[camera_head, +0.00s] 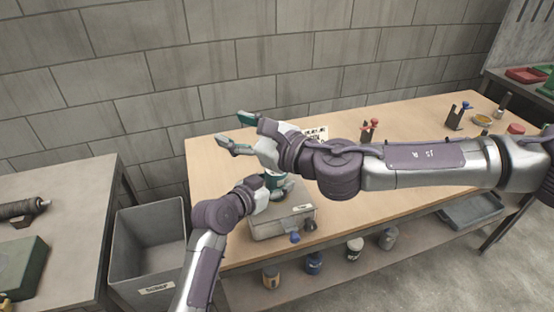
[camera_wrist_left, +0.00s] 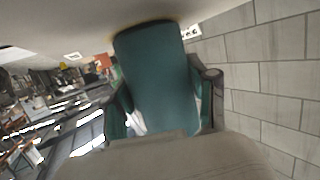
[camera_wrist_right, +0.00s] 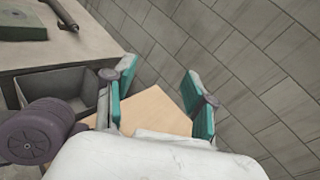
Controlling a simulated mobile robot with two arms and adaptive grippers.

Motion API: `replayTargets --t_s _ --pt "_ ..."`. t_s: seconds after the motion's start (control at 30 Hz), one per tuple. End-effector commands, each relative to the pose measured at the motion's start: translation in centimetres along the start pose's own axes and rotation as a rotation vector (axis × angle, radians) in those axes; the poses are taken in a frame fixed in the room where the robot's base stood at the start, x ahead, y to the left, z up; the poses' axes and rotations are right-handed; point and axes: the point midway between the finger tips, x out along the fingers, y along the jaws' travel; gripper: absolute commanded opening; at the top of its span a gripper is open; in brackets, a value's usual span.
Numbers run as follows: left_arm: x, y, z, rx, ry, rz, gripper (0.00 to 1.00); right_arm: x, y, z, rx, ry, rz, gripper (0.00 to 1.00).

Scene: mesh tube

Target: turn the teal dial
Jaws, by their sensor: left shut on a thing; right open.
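The teal dial (camera_head: 272,181) stands above the grey box (camera_head: 267,229) on the wooden workbench. It is partly hidden by my arms in the head view. In the left wrist view the teal dial (camera_wrist_left: 158,75) fills the middle, with a finger on each side. My left gripper (camera_head: 282,188) is shut on it. My right gripper (camera_head: 240,133) is open and empty, behind and left of the dial, above the bench. In the right wrist view its fingers (camera_wrist_right: 158,100) stand wide apart with nothing between them.
Small blue and dark knobs (camera_head: 295,237) stick out at the box's front. A grey bin (camera_head: 150,245) stands left of the bench. Small holders with a red (camera_head: 370,127) and a blue part (camera_head: 463,108) stand on the bench. Several jars (camera_head: 314,262) sit on the lower shelf.

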Motion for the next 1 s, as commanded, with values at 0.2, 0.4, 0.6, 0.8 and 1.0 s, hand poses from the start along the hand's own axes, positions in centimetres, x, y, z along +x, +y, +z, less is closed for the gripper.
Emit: replayTargets --t_s 0.2,0.4,0.6,0.8,1.0 --pt "0.0 0.0 0.0 0.0 0.0 0.0 0.18 -6.4 -1.7 -6.8 0.275 0.221 -0.277 0.55" --pt "0.0 0.0 0.0 0.0 0.0 0.0 0.18 -10.1 -2.0 -10.0 0.364 0.34 -0.404 0.55" --pt "0.0 0.0 0.0 0.0 0.0 0.0 0.18 -9.3 -2.6 -11.2 0.377 0.361 -0.427 0.55" --pt "0.0 0.0 0.0 0.0 0.0 0.0 0.18 -5.9 -3.9 -12.8 0.374 0.359 -0.426 0.55" --pt "0.0 0.0 0.0 0.0 0.0 0.0 0.18 -2.7 -5.1 -14.3 0.373 0.359 -0.425 0.55"
